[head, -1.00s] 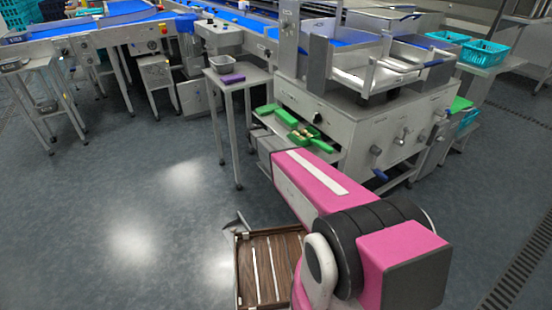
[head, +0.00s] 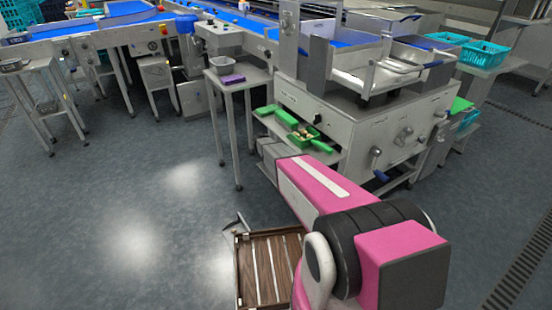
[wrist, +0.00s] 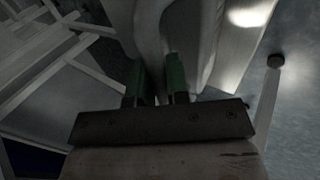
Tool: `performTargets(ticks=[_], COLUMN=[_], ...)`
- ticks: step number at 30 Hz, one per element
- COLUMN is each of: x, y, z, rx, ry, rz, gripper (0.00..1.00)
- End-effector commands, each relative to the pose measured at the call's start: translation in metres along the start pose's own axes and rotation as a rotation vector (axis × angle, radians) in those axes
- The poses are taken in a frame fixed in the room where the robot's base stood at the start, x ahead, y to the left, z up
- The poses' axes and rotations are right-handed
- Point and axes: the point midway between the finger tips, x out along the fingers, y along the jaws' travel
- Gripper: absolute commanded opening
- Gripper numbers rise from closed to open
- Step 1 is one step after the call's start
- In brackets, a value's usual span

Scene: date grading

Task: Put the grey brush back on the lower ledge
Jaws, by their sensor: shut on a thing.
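My gripper (wrist: 156,82) shows in the wrist view, with two green-tinted fingers beyond a dark bar. It is shut on a pale grey, elongated thing, which I take for the grey brush (wrist: 152,32). The view is dark, and the brush's bristles cannot be made out. In the head view my pink arm hides the gripper and the brush. The lower ledge (head: 329,158) is a metal shelf at the machine's near left side, partly behind my arm. I cannot tell how far the brush is from it.
A green tray and green-handled tool (head: 318,146) lie on the ledge. A small metal table (head: 252,77) with a grey tub stands left of it. A slatted wooden crate (head: 241,275) is below my arm. Open floor lies to the left.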

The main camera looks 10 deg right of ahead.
Motion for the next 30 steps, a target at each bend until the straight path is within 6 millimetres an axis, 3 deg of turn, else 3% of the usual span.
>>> performTargets(ticks=[2,3,5,17,30], x=[0.002,0.002,0.002,-0.005,-0.085], y=[-0.001,-0.001,-0.001,0.001,0.001], z=[0.0,0.0,0.0,0.0,0.002], rx=[0.0,0.0,0.0,0.0,0.0], ry=[0.0,0.0,0.0,0.001,0.001], rz=[0.0,0.0,0.0,0.0,0.0], gripper=[0.0,0.23,0.42,0.42,0.42])
